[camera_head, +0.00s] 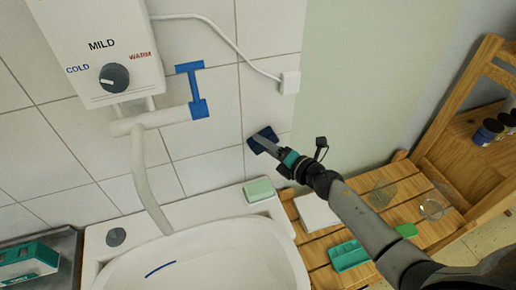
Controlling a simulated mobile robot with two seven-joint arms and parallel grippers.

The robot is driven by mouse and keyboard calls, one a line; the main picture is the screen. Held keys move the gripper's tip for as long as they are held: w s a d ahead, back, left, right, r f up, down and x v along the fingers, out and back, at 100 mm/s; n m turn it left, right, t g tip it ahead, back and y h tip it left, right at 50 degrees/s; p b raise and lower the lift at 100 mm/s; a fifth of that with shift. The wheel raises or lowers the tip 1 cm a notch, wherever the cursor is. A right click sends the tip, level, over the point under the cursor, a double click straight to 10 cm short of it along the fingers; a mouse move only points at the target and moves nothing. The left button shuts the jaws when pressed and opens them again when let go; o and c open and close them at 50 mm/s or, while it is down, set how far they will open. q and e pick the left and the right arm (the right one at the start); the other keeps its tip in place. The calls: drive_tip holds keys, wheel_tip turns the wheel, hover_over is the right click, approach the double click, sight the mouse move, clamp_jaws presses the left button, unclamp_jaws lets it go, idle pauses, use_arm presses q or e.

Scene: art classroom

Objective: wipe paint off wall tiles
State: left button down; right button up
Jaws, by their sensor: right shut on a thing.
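Bright blue paint (197,92) marks the white wall tiles (215,165) in a shape of joined bars, right of the water heater and beside its pipe. My right gripper (265,143) reaches in from the lower right and is shut on a dark blue pad (258,147). The pad is at the tiles, to the right of and below the paint; I cannot tell whether it touches them. The fingers hide part of the pad. My left gripper is not in view.
A water heater (125,30) with a pipe hangs at upper left. Below are a white sink (215,262) and a pale green block (258,190) on its rim. A wooden slatted bench (318,262) at right holds a teal tray (348,256) and glassware (382,195).

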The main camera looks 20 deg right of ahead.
sight(255, 148)
drive_tip(key=shift+w, duration=0.1)
drive_tip(key=shift+a+r+p, duration=0.1)
drive_tip(key=shift+a+p, duration=0.35)
drive_tip(key=shift+a, duration=1.05)
drive_tip(key=shift+a+p, duration=0.4)
drive_tip(key=shift+a, duration=1.8)
drive_tip(key=shift+a, duration=1.65)
drive_tip(key=shift+s, duration=0.65)
drive_tip(key=shift+s+p, duration=0.3)
drive_tip(key=shift+s, duration=2.05)
